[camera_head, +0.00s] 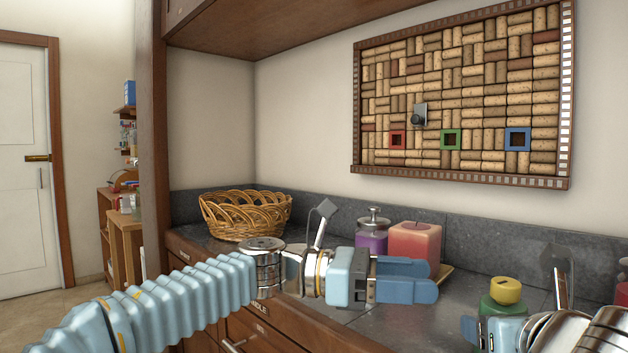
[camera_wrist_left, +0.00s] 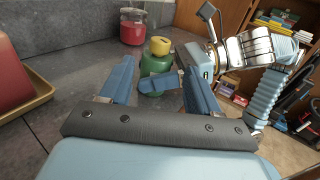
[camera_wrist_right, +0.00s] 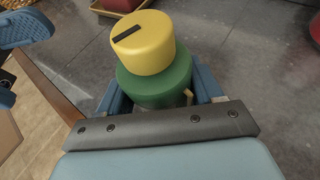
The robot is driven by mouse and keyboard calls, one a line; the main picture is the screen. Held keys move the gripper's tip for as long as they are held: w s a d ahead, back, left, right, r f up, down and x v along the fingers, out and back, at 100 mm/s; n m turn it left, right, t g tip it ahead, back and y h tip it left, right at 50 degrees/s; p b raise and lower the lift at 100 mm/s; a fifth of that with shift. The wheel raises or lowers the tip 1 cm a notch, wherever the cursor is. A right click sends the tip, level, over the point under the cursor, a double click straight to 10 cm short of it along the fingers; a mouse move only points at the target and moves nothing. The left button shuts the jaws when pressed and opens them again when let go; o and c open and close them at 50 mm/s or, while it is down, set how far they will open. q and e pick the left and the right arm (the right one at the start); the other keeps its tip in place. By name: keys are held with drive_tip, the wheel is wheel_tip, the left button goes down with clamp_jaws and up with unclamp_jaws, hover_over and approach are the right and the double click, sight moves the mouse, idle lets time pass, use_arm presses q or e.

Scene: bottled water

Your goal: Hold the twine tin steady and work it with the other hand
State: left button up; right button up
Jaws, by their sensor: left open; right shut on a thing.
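The twine tin has a green round body (camera_head: 502,305) and a yellow top (camera_head: 506,290). It stands upright on the grey counter at the lower right of the head view. The right wrist view shows a dark bar on the yellow top (camera_wrist_right: 143,42) and a small tan tab on the green body (camera_wrist_right: 172,82). My right gripper (camera_wrist_right: 160,92) is shut around the green body, one finger on each side. My left gripper (camera_head: 434,279) is open and empty, left of the tin. In the left wrist view the tin (camera_wrist_left: 157,62) shows beyond its open fingers, apart from them.
A red square candle (camera_head: 414,242) on a yellow tray (camera_head: 443,272) and a purple jar (camera_head: 371,240) stand behind my left gripper. A wicker basket (camera_head: 245,213) sits farther left. A red jar (camera_wrist_left: 132,28) stands behind the tin. A cork board (camera_head: 460,95) hangs on the wall.

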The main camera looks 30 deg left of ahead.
use_arm(q)
drive_tip(key=w+a+r+n+t+y, duration=0.2)
drive_tip(key=w+a+r+n+t, duration=0.65)
drive_tip(key=n+t, duration=0.25)
drive_tip(key=w+a+r+n+t+y, duration=0.1)
drive_tip(key=w+a+n+t+y, duration=0.1)
drive_tip(key=a+n+y, duration=0.4)
drive_tip(key=w+a+r+n+t+y, duration=0.1)
drive_tip(key=a+n+t+y, duration=0.3)
drive_tip(key=n, duration=0.5)
drive_tip(key=shift+w+a+r+y, duration=0.15)
drive_tip(key=shift+w+a+y, duration=0.7)
drive_tip(key=shift+a, duration=0.55)
drive_tip(key=shift+s, duration=0.1)
